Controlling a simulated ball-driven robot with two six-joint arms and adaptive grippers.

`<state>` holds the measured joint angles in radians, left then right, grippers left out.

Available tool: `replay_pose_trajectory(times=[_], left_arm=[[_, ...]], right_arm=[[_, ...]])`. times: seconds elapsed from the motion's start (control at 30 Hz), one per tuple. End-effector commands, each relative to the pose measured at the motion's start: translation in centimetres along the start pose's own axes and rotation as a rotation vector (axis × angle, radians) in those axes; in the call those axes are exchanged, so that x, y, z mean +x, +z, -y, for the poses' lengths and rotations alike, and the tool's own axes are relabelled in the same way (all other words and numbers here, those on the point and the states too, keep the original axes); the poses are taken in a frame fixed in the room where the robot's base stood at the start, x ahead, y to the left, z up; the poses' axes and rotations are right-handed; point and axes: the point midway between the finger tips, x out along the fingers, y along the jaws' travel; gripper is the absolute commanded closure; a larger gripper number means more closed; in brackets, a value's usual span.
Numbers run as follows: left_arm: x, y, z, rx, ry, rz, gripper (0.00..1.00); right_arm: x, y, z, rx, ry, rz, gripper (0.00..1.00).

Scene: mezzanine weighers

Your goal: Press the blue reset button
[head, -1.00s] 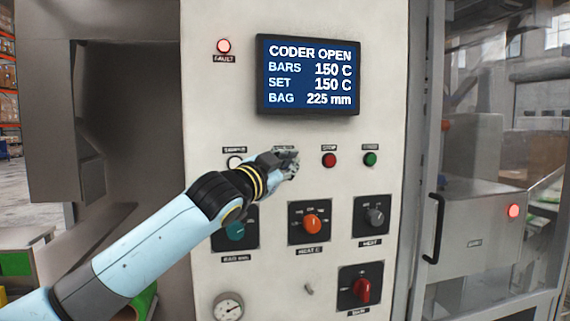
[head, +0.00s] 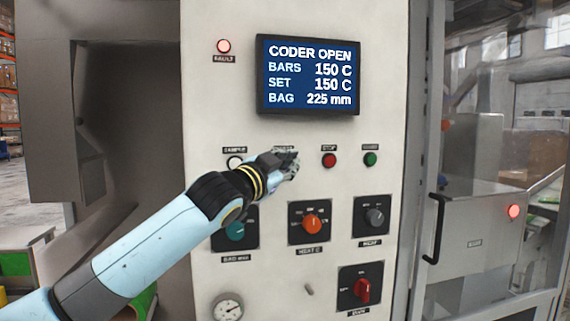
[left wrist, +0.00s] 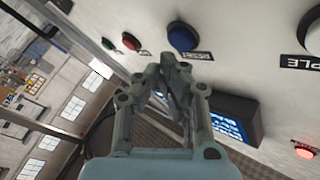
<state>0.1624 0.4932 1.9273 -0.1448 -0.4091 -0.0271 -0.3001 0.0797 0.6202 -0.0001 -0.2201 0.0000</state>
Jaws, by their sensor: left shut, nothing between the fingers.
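The blue reset button (left wrist: 182,37) shows in the left wrist view as a round blue cap on the white panel, beside its RESET label (left wrist: 195,55). My left gripper (left wrist: 168,58) is shut and empty, with its fingertips close to the blue button. I cannot tell whether they touch it. In the head view my left gripper (head: 290,163) is in front of the panel, between the white button and the red button, and hides the blue button. My right gripper is not in view.
The white panel (head: 215,120) carries a white button (head: 234,162), a red stop button (head: 329,160) and a green button (head: 370,159). Knobs sit below, including an orange one (head: 312,224). The screen (head: 308,75) reads CODER OPEN. A red fault lamp (head: 224,46) is lit.

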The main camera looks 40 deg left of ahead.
Motion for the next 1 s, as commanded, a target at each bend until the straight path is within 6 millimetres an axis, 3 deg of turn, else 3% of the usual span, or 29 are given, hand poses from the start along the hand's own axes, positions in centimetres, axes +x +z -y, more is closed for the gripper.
replay_pose_trajectory(times=[1.0], left_arm=[[0.78, 0.54, 0.6, 0.0, 0.0, 0.0, 1.0]], right_arm=[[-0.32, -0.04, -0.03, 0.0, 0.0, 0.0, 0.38]])
